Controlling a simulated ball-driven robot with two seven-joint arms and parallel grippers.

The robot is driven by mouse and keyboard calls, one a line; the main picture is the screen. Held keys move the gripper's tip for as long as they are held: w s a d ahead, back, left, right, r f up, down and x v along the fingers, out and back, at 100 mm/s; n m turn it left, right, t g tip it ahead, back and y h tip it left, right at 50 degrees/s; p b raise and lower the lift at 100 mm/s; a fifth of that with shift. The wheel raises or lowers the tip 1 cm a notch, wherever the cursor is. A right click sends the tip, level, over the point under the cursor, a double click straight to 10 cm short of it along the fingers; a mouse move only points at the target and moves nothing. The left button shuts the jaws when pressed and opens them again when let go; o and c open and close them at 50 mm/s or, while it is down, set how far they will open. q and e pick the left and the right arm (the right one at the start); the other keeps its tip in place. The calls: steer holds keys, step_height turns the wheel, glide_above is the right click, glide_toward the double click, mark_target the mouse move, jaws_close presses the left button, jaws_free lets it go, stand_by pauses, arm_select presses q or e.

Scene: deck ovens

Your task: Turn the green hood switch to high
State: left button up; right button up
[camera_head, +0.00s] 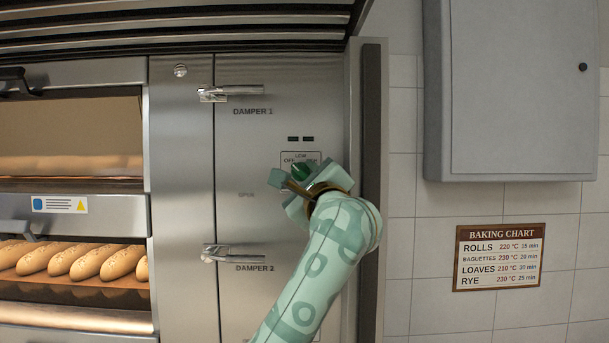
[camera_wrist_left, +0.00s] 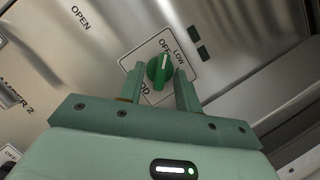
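My left gripper (camera_wrist_left: 158,80) is at the knob, one finger on either side, with narrow gaps visible between fingers and knob. In the head view the left gripper (camera_head: 290,180) partly covers the green knob (camera_head: 300,171). My right gripper is in neither view.
Damper handles stick out above (camera_head: 230,92) and below (camera_head: 232,254) the switch, to its left. Two dark indicators (camera_head: 300,139) sit above the plate. A dark vertical bar (camera_head: 371,190) and grey wall cabinet (camera_head: 510,90) are to the right. Oven decks with loaves (camera_head: 80,260) are left.

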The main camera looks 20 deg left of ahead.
arm_select(q)
jaws_close()
